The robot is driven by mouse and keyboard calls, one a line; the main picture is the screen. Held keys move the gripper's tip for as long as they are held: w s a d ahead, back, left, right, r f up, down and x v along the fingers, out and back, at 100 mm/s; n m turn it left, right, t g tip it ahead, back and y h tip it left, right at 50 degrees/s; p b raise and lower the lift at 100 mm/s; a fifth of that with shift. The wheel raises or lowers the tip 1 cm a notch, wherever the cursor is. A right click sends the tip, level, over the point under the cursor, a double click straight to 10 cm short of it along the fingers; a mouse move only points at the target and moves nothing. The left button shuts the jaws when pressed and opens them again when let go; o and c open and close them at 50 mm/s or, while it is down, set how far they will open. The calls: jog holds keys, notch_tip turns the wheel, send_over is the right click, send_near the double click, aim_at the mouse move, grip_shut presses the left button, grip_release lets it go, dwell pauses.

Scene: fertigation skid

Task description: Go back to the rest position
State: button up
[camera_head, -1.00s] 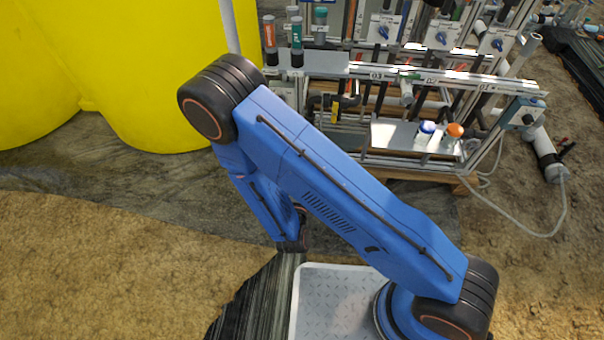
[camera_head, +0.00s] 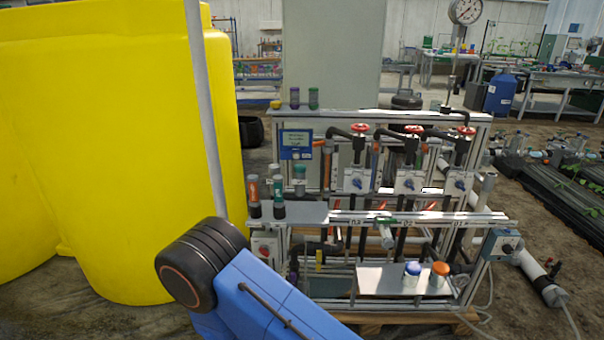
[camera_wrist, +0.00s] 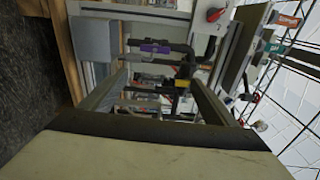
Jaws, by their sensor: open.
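My gripper (camera_wrist: 158,78) shows in the wrist view, with its two fingers spread apart and nothing between them that I can see held. Beyond the fingers are dark pipes of the skid, with a purple tag (camera_wrist: 151,48) and a yellow tag (camera_wrist: 181,83). In the head view only part of my blue arm shows at the bottom, left of the centre, in front of the skid (camera_head: 425,218). My gripper is outside that view.
A large yellow tank (camera_head: 130,150) stands at the left. The skid carries a shelf (camera_head: 378,279) with a blue-capped bottle (camera_head: 412,274) and an orange-capped bottle (camera_head: 438,276). A grey control box (camera_head: 502,244) is at its right end.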

jog(key=w+d+r+m+g+h, duration=0.2)
jog(key=w+d+r+m+h, duration=0.2)
jog(key=d+r+m+h, duration=0.4)
jog(key=s+d+r+m+g+h, duration=0.25)
jog(key=d+r+m+g, duration=0.4)
jog(key=d+m, duration=0.4)
jog(key=s+d+r+m+g+h, duration=0.1)
jog(key=s+d+r+m+g, duration=0.4)
jog(key=d+r+m, duration=0.55)
jog(key=s+d+r+m+g+y, duration=0.3)
jog(key=s+d+m+g+y, duration=0.25)
jog(key=s+d+m, duration=0.45)
jog(key=s+a+r+m+t+y, duration=0.5)
jog(key=s+a+r+m+y, duration=0.1)
jog(key=m, duration=0.7)
notch_tip(320, 180, up, 2)
jog(key=shift+s+a+r+m+t+y, duration=0.2)
jog(key=shift+s+m+t+y, duration=0.15)
jog(key=shift+y, duration=0.45)
